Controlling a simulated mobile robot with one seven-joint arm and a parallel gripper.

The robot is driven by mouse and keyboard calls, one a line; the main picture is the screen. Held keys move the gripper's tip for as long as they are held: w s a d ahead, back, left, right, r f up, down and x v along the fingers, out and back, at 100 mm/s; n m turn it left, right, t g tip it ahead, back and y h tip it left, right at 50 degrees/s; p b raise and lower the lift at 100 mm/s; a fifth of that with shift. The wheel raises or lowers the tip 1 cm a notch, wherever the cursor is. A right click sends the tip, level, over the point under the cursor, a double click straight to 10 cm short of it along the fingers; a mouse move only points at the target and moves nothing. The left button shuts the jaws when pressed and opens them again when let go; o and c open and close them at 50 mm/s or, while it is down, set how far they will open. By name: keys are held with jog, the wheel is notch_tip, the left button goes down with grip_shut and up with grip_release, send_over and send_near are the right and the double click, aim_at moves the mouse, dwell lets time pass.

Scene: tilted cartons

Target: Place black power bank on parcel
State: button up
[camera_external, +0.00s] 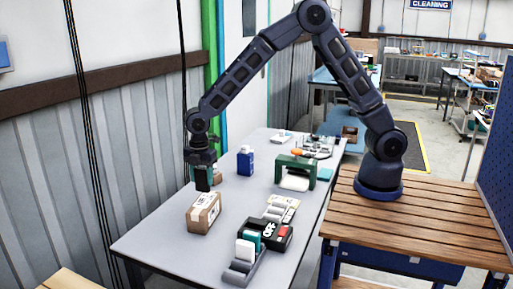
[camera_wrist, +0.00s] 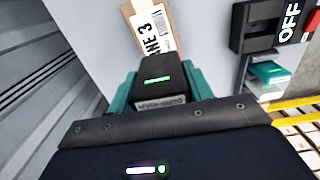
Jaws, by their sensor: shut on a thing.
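The parcel (camera_external: 204,213) is a brown cardboard box with a white label, standing on the grey table. It also shows at the top of the wrist view (camera_wrist: 152,28), just beyond the held thing. My gripper (camera_external: 203,175) has teal fingers and is shut on the black power bank (camera_external: 203,180). In the wrist view the power bank (camera_wrist: 160,78) sits between the fingers, with a small green light strip on its top. In the external view it hangs just above and behind the parcel. I cannot tell whether they touch.
A black block marked OFF with a red part (camera_external: 265,234) and grey holders (camera_external: 240,272) stand right of the parcel. A blue bottle (camera_external: 246,160) and a green bridge-shaped stand (camera_external: 296,168) are farther back. The table (camera_external: 160,235) is bare left of the parcel.

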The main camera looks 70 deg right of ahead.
aim_at(203, 187)
jog(key=shift+f, duration=2.2)
jog(key=shift+f, duration=0.15)
jog(key=o, duration=1.1)
